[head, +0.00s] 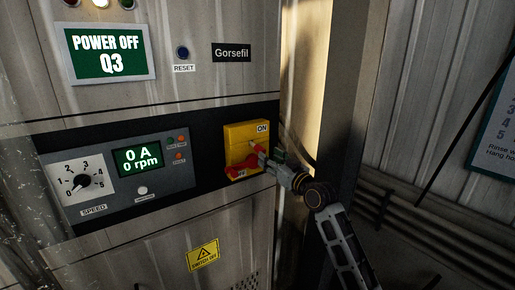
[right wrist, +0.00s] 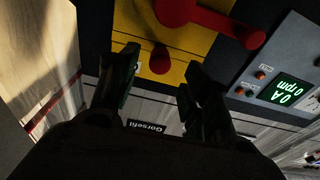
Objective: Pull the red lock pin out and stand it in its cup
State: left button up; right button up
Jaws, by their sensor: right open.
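A yellow switch plate (head: 234,135) on the cabinet front carries a red rotary handle (head: 240,170), its arm pointing to the lower left near the OFF label. The plate (right wrist: 135,25) and handle (right wrist: 215,18) also show in the right wrist view, upside down. The small red knob that looks like the lock pin (right wrist: 160,60) sits at the plate's ON-side edge; a red piece, likely the pin (head: 257,148), shows in the head view. My right gripper (right wrist: 161,66) is open, its fingers either side of the knob, not visibly closed on it. The cup is not seen. My left gripper is not in view.
The display panel (head: 109,47) reads POWER OFF Q3. The meter (head: 136,159) reads 0 A, 0 rpm. A speed dial (head: 81,181) and reset button (head: 182,52) are left of the switch.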

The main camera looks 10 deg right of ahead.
jog(key=shift+x, duration=2.55)
jog(key=shift+p, duration=0.5)
grip_shut()
jog(key=shift+s, duration=0.2)
jog(key=shift+s+d, duration=0.15)
jog(key=shift+s, duration=0.15)
jog(key=shift+v, duration=2.5)
jog(key=shift+f, duration=0.1)
